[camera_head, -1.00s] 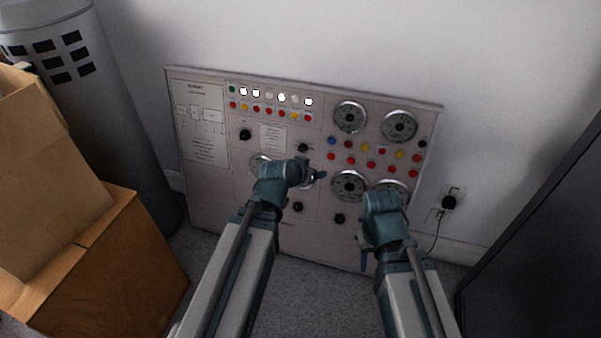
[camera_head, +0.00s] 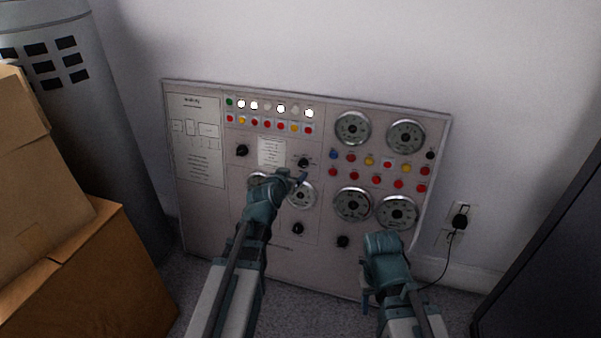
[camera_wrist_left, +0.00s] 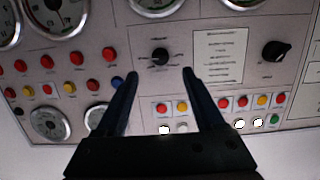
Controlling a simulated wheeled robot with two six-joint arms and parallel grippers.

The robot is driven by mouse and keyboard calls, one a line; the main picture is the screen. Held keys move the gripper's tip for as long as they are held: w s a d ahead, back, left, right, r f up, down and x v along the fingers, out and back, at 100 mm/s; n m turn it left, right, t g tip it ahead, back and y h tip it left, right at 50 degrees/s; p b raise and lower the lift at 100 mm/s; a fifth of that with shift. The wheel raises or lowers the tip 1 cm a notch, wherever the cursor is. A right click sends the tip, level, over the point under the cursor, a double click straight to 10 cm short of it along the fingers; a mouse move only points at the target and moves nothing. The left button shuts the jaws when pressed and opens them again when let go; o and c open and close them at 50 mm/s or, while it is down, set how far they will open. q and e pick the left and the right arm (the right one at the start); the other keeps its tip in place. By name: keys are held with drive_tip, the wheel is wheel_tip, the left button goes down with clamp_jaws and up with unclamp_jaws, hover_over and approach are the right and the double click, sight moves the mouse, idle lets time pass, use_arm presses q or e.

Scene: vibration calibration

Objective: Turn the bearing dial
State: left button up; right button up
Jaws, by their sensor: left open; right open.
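The grey panel (camera_head: 200,215) leans against the wall and carries several small black knobs; I cannot read which one is marked bearing. One black knob dial (camera_head: 303,162) sits in the upper middle of the panel, just beyond my left gripper (camera_head: 297,178). In the left wrist view, this dial (camera_wrist_left: 160,57) shows between and a little beyond the two open fingertips (camera_wrist_left: 160,75), apart from both. That view is upside down. Another black knob (camera_head: 242,150) sits further left on the panel. My right gripper (camera_head: 366,296) is open and empty, low before the panel's right part; its fingers are partly hidden.
Round gauges (camera_head: 352,128) and rows of coloured buttons (camera_head: 375,162) surround the knobs. Cardboard boxes (camera_head: 85,270) and a grey cylinder (camera_head: 100,130) stand at the left. A dark cabinet (camera_head: 545,265) stands at the right, near a wall plug (camera_head: 460,221).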

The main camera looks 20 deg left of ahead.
sight(302, 167)
use_arm(q)
drive_tip(key=b+x, duration=0.2)
drive_tip(key=x, duration=0.6)
drive_tip(key=shift+w+f+b, duration=0.2)
drive_tip(key=shift+w+b, duration=0.1)
drive_tip(key=shift+b, duration=0.05)
clamp_jaws()
